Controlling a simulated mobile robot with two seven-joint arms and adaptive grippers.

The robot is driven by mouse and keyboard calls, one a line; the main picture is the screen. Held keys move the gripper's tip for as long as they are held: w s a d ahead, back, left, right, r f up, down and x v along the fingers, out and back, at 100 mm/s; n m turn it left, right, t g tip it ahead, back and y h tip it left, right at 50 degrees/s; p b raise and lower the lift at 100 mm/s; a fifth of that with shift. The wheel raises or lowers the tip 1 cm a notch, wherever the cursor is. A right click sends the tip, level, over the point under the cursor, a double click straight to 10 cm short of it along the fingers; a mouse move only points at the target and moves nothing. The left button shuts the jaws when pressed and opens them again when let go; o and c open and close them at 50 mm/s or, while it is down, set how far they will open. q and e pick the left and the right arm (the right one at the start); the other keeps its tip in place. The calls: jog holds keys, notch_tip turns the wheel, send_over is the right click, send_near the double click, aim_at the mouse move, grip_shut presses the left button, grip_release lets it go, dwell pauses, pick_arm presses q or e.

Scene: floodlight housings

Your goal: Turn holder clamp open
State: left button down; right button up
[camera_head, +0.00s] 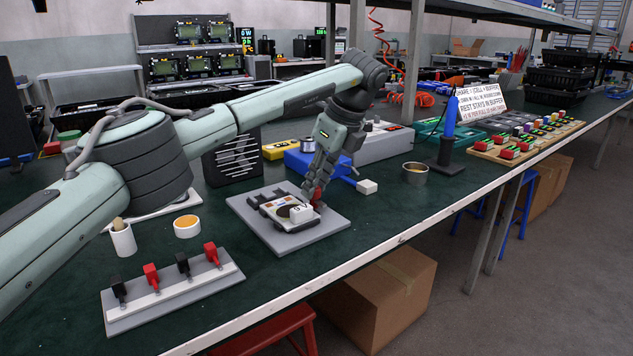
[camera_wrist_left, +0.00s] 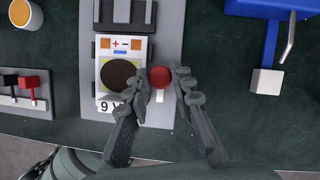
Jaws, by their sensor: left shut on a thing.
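The holder (camera_wrist_left: 136,65) sits on a grey base plate (camera_head: 290,238) on the green bench top. A white block marked "9 V" with a dark round patch (camera_wrist_left: 118,74) lies in it. The clamp's red knob (camera_wrist_left: 159,77) is at the holder's right side in the left wrist view. My left gripper (camera_wrist_left: 163,84) points down at the clamp, its fingertips on either side of the red knob, shut on it. In the head view the fingers (camera_head: 317,192) partly hide the knob. Whether the clamp is open or closed is hard to tell. My right gripper is not in view.
A rack with red and black clips (camera_head: 172,292) stands at the front left, near a white cup (camera_head: 122,240) and an orange-filled dish (camera_head: 187,227). A blue box (camera_head: 310,162) and a blue tool stand (camera_head: 447,140) are behind.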

pick_arm(q)
jog(key=c, duration=1.3)
grip_release()
jog(key=v, duration=1.2)
